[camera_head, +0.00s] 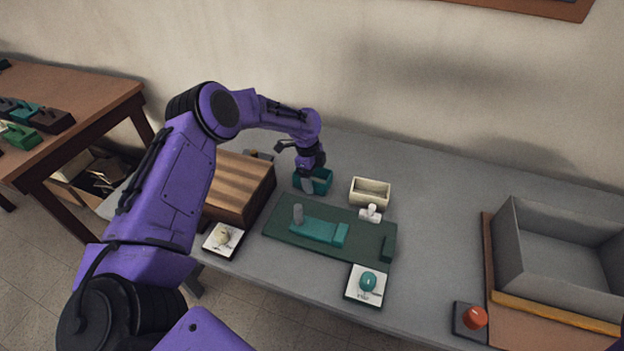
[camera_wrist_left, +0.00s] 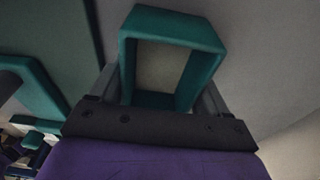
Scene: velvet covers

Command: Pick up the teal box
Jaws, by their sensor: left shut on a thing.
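The teal box (camera_head: 321,181) is a small open-topped box on the grey table, behind the dark green mat. My left gripper (camera_head: 311,184) reaches down to it from above and is shut on it. In the left wrist view the teal box (camera_wrist_left: 172,27) stands between the two fingers (camera_wrist_left: 160,95), with its open inside showing. In the head view the gripper hides part of the box. I cannot tell whether the box touches the table. My right gripper is not in view.
A cream box (camera_head: 370,192) stands just right of the teal box. The dark green mat (camera_head: 280,240) holds a teal piece (camera_head: 318,231). A brown wooden box (camera_head: 245,180) is at the left. A grey bin (camera_head: 560,262) and a red button (camera_head: 474,318) are at the right.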

